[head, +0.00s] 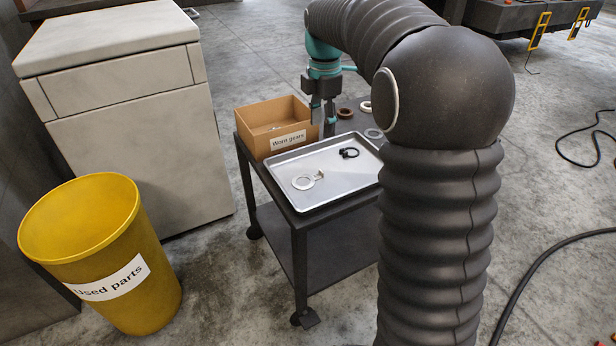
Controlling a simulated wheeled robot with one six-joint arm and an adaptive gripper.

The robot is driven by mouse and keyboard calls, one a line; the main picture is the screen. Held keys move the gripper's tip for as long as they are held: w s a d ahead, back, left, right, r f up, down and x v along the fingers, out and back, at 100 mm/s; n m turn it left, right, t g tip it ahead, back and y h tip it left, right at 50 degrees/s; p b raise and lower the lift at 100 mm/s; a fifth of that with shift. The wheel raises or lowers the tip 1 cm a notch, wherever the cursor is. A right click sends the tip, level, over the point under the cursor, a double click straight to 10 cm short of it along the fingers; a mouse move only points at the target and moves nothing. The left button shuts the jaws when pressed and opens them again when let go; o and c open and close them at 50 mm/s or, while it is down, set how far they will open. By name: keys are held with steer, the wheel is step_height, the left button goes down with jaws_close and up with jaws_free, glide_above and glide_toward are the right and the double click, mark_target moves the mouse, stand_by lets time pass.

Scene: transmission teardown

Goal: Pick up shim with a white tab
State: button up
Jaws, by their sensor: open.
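A thin pale ring (303,183) lies flat at the near left of the metal tray (330,191). A small pale tab-like piece (319,175) lies at its right edge; I cannot tell whether the two are joined. A black ring-shaped part (349,152) with a projection lies toward the tray's far right. Which of these is the shim with a white tab is too small to tell for sure. My gripper (323,118) points down, open and with nothing seen in it, by the tray's far edge and right of the cardboard box.
Several rings, one brown (345,113) and one grey (373,133), lie behind the tray. A yellow "Used parts" bin (150,284) and pale cabinet (140,140) stand left. My arm hides the cart's right side.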

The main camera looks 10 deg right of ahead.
mark_target(321, 171)
step_height(321, 171, down, 14)
steer(key=shift+w+d+r+b, duration=0.1)
steer(key=shift+w+b, duration=0.05)
steer(key=shift+b, duration=0.5)
jaws_close()
